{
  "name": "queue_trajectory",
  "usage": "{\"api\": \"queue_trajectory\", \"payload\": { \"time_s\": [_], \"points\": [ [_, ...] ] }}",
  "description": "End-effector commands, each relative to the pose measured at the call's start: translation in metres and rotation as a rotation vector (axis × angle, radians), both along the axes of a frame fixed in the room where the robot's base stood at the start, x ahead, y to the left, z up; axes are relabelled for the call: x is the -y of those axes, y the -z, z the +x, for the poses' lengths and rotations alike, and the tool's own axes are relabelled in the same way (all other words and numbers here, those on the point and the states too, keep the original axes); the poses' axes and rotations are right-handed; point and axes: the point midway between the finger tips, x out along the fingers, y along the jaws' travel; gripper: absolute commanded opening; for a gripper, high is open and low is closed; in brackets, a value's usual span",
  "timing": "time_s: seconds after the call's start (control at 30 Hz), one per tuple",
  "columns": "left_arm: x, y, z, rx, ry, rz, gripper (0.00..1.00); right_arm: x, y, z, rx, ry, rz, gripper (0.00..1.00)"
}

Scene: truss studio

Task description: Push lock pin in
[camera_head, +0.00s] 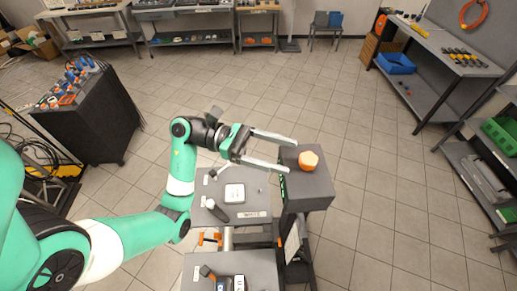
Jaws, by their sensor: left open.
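An orange, many-sided knob (309,162) sits on top of a dark grey box-shaped post (305,188), right of centre. It may be the head of the lock pin; its shaft, if any, is hidden. My left gripper (290,156) comes in from the left, with its two long pale fingers spread apart and nothing between them. The fingertips are just left of the knob, over or near the post's left edge. I cannot tell their height above the post. My right gripper is not in view.
A grey panel (252,214) with a white square device (235,193) and a dark handle (217,211) lies below my left gripper. A second grey panel (262,268) is nearer. A black cart (88,115) stands left. Workbenches line the back and right. Tiled floor is open between.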

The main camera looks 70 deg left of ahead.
Motion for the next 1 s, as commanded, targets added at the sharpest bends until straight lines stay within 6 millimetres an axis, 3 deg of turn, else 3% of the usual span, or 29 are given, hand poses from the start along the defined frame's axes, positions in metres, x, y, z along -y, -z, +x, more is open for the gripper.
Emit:
{"api": "queue_trajectory", "payload": {
  "time_s": [0.1, 0.33, 0.9, 1.0],
  "points": [
    [-0.02, 0.003, -0.02, 0.001, -0.006, 0.001, 0.79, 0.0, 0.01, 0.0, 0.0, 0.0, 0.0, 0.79],
    [-0.036, 0.001, -0.04, -0.001, -0.002, 0.0, 0.79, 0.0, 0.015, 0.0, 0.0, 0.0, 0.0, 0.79],
    [-0.036, 0.0, -0.041, -0.001, 0.001, 0.0, 0.79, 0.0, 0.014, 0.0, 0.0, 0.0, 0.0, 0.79],
    [-0.023, -0.006, -0.036, 0.0, 0.041, 0.001, 0.79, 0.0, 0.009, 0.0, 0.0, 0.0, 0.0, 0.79]
  ]
}}
